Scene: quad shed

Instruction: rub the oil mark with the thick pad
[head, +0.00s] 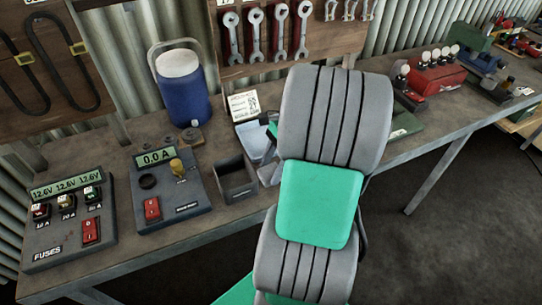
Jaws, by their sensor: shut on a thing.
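My grey and green arm rises through the middle of the head view and covers part of the workbench (110,165). My gripper is hidden behind the arm, so its fingers and anything between them do not show. I cannot make out the thick pad or the oil mark. A small green edge shows at the arm's left side, and I cannot tell what part it belongs to. A pale blue-grey item (257,142) lies just left of the arm, partly covered by it.
On the bench stand a fuse box (68,222), an ammeter box (168,190), an open dark bin (236,180), a blue jug (183,95) and a white label card (243,105). A red unit (436,78) stands right of the arm. Spanners (254,35) hang behind.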

